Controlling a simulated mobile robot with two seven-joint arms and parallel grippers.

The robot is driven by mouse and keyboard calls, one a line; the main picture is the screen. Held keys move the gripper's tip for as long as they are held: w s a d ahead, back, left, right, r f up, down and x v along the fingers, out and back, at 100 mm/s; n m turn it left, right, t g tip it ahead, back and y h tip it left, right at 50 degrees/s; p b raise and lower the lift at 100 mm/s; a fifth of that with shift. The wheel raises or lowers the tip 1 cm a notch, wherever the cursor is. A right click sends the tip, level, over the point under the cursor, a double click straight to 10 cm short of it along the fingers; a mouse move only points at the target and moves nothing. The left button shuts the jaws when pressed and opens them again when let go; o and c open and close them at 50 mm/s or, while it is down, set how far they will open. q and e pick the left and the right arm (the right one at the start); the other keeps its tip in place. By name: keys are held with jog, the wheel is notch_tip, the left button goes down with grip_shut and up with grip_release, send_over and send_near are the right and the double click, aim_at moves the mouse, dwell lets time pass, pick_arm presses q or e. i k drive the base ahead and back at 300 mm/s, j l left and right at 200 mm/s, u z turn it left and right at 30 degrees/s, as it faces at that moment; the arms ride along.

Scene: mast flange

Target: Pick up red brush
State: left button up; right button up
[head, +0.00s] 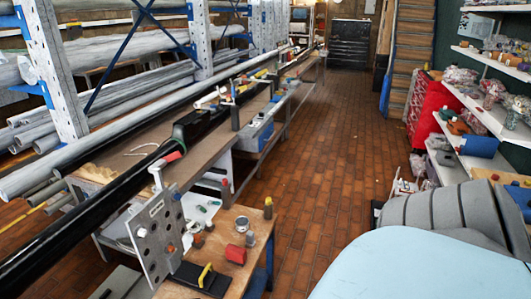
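A small red block-shaped object (235,254) lies on the wooden bench top near the bottom centre of the head view. It is the closest match to the red brush, but it is too small to make out bristles or a handle. It sits apart from the metal plate with holes (155,238) to its left. A short dark cylinder with an orange top (268,208) stands on the bench behind it. Neither of my grippers shows in this view.
A black pad with a yellow handle (205,275) lies at the bench's front. A small round metal part (250,238) is beside the red object. A long black mast (90,215) runs along the left.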

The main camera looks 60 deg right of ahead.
aim_at(235, 254)
jog(key=z, duration=1.55)
jog(key=u, duration=0.65)
jog(key=i+l+u, duration=0.15)
jog(key=l+u, duration=0.15)
jog(key=i+l+u, duration=0.15)
jog(key=l+u, duration=0.45)
jog(key=i+l, duration=0.05)
